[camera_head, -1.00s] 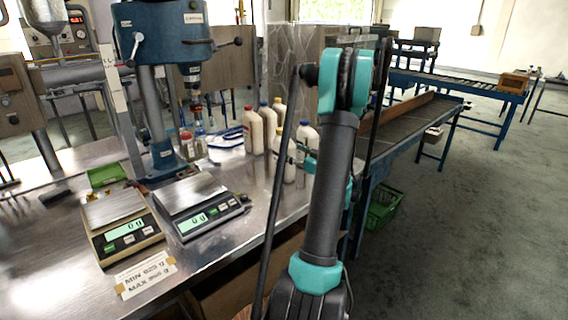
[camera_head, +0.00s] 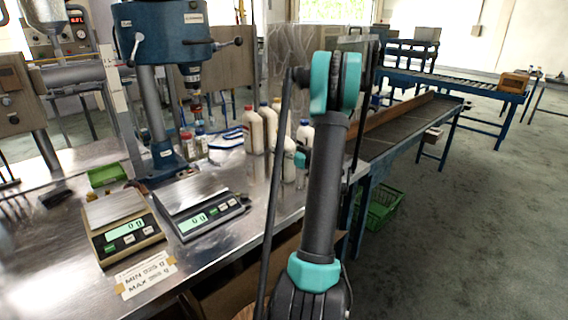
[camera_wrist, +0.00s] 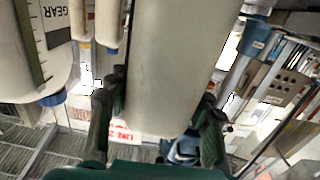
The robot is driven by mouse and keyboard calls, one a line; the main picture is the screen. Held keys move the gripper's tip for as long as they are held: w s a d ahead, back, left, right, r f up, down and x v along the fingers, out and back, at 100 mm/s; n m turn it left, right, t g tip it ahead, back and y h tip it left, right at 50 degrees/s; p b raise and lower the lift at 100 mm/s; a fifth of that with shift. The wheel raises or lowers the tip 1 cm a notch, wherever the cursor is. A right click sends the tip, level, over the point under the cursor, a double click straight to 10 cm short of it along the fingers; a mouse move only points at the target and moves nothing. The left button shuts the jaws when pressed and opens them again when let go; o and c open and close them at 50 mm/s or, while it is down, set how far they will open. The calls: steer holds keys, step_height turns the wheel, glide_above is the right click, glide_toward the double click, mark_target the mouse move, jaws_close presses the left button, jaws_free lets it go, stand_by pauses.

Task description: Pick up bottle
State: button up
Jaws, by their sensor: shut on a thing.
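A white bottle (camera_wrist: 175,65) fills the middle of the wrist view. My gripper (camera_wrist: 162,105) has one dark finger on each side of it and is shut on it. In the head view several white bottles stand in a group on the metal table, among them one with a red cap (camera_head: 253,130) and one at the right (camera_head: 305,132). A white bottle (camera_head: 289,160) stands nearest my arm, beside a small teal part of my gripper. My arm hides most of the gripper there. I cannot tell whether the held bottle touches the table.
Another white bottle with a "GEAR" label (camera_wrist: 40,45) is close by in the wrist view. Two scales (camera_head: 125,228) (camera_head: 200,205) reading 0 g sit on the table (camera_head: 60,285). A blue drill press (camera_head: 160,110) stands behind. A conveyor (camera_head: 400,130) is at the right.

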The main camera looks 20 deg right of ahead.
jaws_close()
steer(key=shift+r, duration=0.1)
